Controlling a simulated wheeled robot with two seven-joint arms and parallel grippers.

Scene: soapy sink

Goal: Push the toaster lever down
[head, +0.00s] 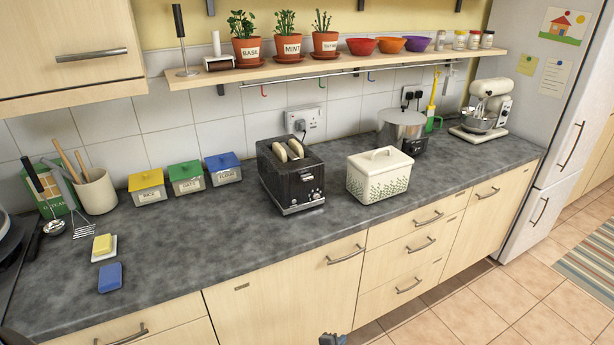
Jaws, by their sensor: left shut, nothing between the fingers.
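The black toaster (291,178) stands on the grey worktop near its middle. Two slices of bread (288,151) stick up out of its slots. Its front end has small silver controls, but the lever is too small to make out clearly. My left gripper (332,340) shows only as a small dark grey piece at the bottom edge. It is shut and empty, in front of and below the worktop, well apart from the toaster. My right gripper is not in view.
A cream bread bin (379,177) stands close to the toaster's right. Yellow, green and blue tins (186,178) stand to its left. A wall shelf (330,66) with plants and bowls hangs above. The worktop (215,240) in front and front-left of the toaster is clear.

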